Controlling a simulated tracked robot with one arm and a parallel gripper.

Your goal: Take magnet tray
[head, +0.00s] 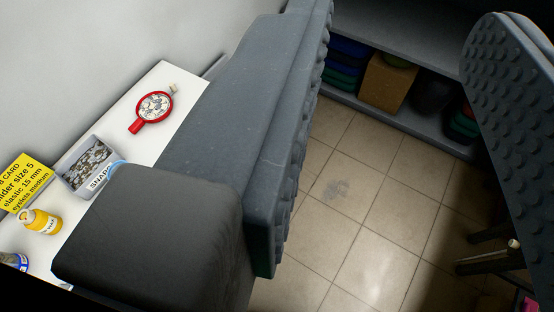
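A red round dish with a short red handle (155,107), filled with small pale pieces, lies on a white surface (180,86) at the upper left. It looks like the magnet tray. My gripper (405,20) is open, with one grey studded finger in the middle and the other at the right edge. No object shows between the fingers, only the tiled floor and a low shelf beyond. The red dish is outside the gap, to the left of the left finger. That finger and its dark base hide part of the white surface.
A grey box of small metal pieces (88,163) with a partly hidden label, a yellow card (27,182) and a yellow bottle (40,221) stand left. A cardboard box (387,82) and dark bundles are on the low shelf (400,117). The tiled floor (365,185) is largely clear.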

